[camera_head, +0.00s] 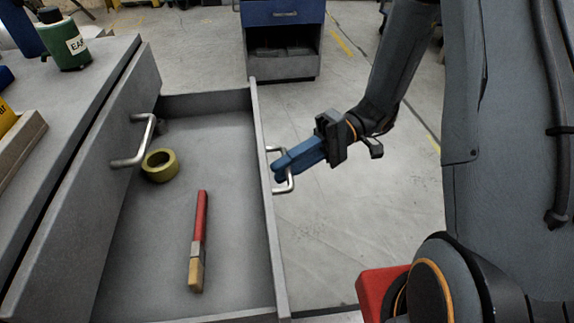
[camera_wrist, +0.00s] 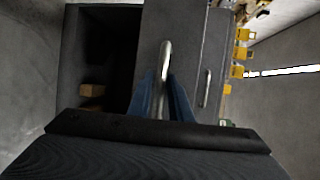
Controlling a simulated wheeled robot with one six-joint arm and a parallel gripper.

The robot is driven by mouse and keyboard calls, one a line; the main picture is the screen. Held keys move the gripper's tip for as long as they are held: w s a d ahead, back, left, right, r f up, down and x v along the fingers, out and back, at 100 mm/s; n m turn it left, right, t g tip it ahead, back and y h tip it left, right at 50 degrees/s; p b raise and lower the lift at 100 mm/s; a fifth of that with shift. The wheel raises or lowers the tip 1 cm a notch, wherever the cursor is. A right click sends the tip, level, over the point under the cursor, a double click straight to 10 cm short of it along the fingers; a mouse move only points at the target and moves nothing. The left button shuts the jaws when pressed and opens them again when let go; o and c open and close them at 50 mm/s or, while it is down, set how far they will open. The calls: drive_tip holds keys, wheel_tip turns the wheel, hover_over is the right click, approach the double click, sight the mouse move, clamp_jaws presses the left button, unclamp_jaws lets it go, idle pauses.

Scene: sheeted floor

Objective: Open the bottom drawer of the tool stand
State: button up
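The grey tool stand (camera_head: 75,85) is at the left. Its bottom drawer (camera_head: 262,150) stands pulled far out, with its inside in plain view. The drawer front carries a silver bar handle (camera_head: 289,181), also in the wrist view (camera_wrist: 165,52). My gripper (camera_head: 283,170) has its blue fingers at this handle. In the wrist view, the fingers (camera_wrist: 164,92) lie on both sides of the bar and look closed on it. The drawer above has its own handle (camera_head: 138,140) and looks shut.
A red-handled brush (camera_head: 201,215) and a yellow-green tape roll (camera_head: 160,165) lie in the open drawer. A green bottle (camera_head: 65,42) stands on the stand's top. A blue cabinet (camera_head: 284,40) is at the back. Floor (camera_head: 350,215) right of the drawer is clear.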

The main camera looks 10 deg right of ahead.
drive_tip(key=p+v, duration=0.2)
drive_tip(key=v, duration=0.5)
drive_tip(key=shift+w+d, duration=0.2)
drive_tip(key=shift+d, duration=0.15)
drive_tip(key=shift+s, duration=0.1)
